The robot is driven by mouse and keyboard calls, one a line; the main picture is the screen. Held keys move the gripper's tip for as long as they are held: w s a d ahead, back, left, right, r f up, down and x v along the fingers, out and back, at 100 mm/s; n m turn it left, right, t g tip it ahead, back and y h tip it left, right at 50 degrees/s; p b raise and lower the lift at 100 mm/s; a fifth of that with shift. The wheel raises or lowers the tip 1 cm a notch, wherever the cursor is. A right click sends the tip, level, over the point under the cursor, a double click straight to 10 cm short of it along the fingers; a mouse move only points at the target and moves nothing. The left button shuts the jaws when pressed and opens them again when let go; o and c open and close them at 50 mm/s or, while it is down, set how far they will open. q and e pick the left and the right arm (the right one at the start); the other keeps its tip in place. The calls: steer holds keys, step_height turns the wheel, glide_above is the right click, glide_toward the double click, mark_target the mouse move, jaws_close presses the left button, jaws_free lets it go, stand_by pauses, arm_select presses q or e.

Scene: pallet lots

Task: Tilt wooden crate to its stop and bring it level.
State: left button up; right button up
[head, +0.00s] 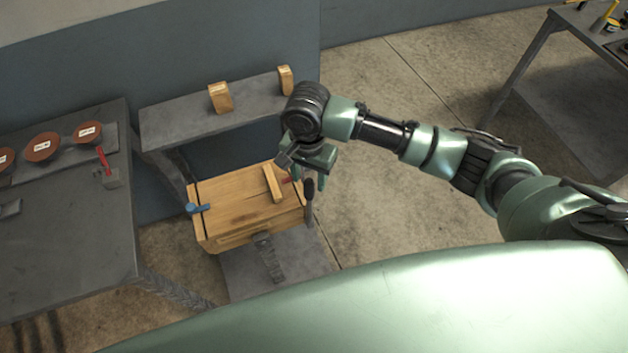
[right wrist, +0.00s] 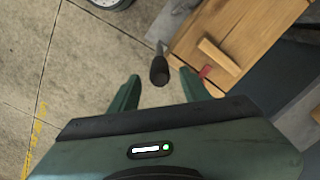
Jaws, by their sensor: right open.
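The wooden crate (head: 232,210) sits on a low grey stand in the head view, its plank top with a short wooden bar (head: 272,184) across it. It looks about level. A black handle (head: 309,188) is at its right side, and a blue handle (head: 198,208) at its left. My right gripper (head: 310,176) is over the crate's right side, pointing down. In the right wrist view the crate (right wrist: 250,30) is at upper right. The black handle (right wrist: 159,70) appears between the tips of my open right gripper (right wrist: 159,84), with gaps on both sides. My left gripper is out of view.
A grey bench (head: 160,132) with two small wooden blocks stands behind the crate. A dark table (head: 75,225) with reddish round items and a red-handled tool is at left. Another table (head: 585,85) is at far right. The concrete floor right of the crate is clear.

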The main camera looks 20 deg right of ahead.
mark_target(309, 193)
steer(key=f, duration=0.4)
steer(key=shift+s+a, duration=0.1)
steer(key=shift+s, duration=0.1)
step_height(309, 193, down, 2)
steer(key=shift+w+f+p, duration=0.1)
steer(key=shift+p, duration=0.2)
steer(key=shift+f, duration=0.45)
jaws_close()
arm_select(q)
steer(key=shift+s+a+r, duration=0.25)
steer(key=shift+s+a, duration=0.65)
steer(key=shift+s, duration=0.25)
